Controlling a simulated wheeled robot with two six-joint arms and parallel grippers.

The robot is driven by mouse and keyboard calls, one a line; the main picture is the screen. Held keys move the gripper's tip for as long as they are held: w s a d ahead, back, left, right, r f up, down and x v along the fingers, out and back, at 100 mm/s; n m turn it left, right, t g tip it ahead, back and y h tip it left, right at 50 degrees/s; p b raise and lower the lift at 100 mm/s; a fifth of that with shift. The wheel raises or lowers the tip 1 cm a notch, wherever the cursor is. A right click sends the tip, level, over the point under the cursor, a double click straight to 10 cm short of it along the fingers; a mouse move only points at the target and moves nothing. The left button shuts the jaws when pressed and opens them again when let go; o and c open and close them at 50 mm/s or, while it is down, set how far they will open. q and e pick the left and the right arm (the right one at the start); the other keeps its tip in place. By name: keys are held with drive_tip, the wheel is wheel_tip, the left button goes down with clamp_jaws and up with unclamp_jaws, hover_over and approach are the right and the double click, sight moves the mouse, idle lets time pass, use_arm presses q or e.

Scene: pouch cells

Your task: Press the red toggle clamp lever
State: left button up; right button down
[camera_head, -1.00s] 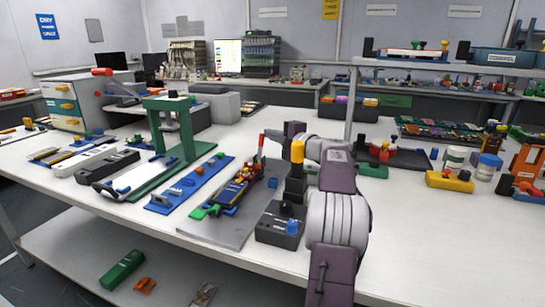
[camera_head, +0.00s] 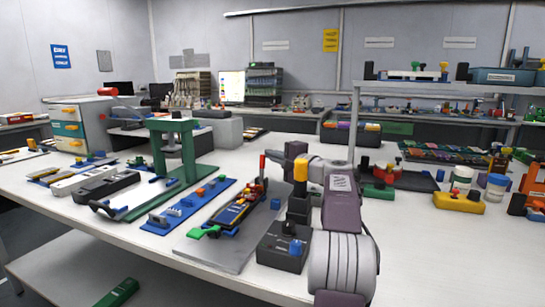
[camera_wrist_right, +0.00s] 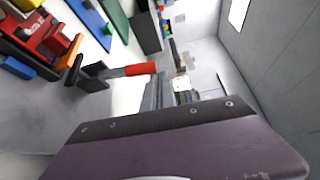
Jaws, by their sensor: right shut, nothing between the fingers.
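The red toggle clamp lever (camera_head: 262,166) stands upright at the far end of a clamp fixture (camera_head: 236,209) on a grey plate. In the right wrist view the red lever grip (camera_wrist_right: 140,69) lies just ahead of my gripper, with its dark metal arm to the left. My right gripper (camera_head: 275,157) is shut and empty, just right of the lever in the head view. Its fingers (camera_wrist_right: 153,92) show edge-on in the wrist view. I cannot tell whether they touch the lever. My left gripper is not in view.
A blue rail (camera_head: 190,205) and a green press stand (camera_head: 172,150) are left of the grey plate (camera_head: 190,247). The table's front right is mostly clear.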

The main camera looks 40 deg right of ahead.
drive_tip(key=s+d+r+p, duration=0.3)
drive_tip(key=s+r+p, duration=0.4)
drive_tip(key=s+r, duration=0.4)
drive_tip(key=shift+s, duration=0.2)
idle(0.4)
